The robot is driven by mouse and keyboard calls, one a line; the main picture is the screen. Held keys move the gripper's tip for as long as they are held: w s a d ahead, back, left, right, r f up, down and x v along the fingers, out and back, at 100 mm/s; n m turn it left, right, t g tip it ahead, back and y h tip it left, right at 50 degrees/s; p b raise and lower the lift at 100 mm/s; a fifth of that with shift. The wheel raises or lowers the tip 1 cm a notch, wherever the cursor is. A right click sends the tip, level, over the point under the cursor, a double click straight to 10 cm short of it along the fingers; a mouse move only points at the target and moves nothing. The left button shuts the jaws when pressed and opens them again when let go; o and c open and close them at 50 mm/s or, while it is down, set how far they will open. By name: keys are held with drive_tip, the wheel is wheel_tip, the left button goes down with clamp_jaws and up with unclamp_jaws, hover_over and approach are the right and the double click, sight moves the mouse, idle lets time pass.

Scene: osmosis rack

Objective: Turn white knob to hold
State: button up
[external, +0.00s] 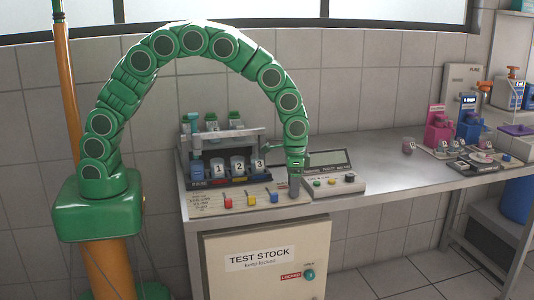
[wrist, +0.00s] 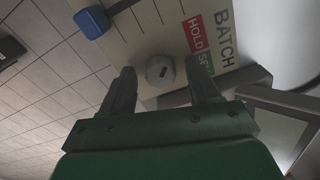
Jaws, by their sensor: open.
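The white knob (wrist: 158,65) is a round pale knob with a short dark mark, on the panel in the wrist view. I cannot tell which label its mark points at. A red HOLD label (wrist: 196,33) is above and right of it, with a green label (wrist: 206,62) beside HOLD and BATCH lettering beyond. My gripper (wrist: 160,70) is open, with one dark finger on each side of the knob; contact is not clear. In the external view my gripper (external: 294,187) points down at the panel's right end and hides the knob.
A blue knob (wrist: 92,22) is nearby on the panel. The external view shows red (external: 228,202), yellow (external: 251,200) and blue (external: 274,196) knobs in a row. A rack with numbered beakers (external: 218,167) stands behind. A grey box with buttons (external: 335,185) is close on the right.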

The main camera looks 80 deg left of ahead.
wheel_tip(320, 180, up, 8)
drive_tip(key=shift+f, duration=0.25)
drive_tip(key=shift+r, duration=0.1)
idle(0.4)
drive_tip(key=shift+s+r, duration=0.1)
drive_tip(key=s+a+r+n, duration=0.1)
drive_tip(key=s+a+r, duration=0.4)
drive_tip(key=s, duration=0.4)
drive_tip(key=s+a+r+g, duration=0.1)
drive_tip(key=s+a+r, duration=0.2)
drive_tip(key=s+r, duration=0.5)
drive_tip(key=s+a+r+n, duration=0.1)
drive_tip(key=s+a+r, duration=0.3)
drive_tip(key=s, duration=0.7)
drive_tip(key=s+a+f, duration=0.3)
drive_tip(key=s, duration=0.4)
drive_tip(key=s+a+f, duration=0.3)
drive_tip(key=s, duration=0.5)
drive_tip(key=shift+a+n+g, duration=0.35)
drive_tip(key=shift+n+g, duration=0.05)
drive_tip(key=shift+f, duration=0.1)
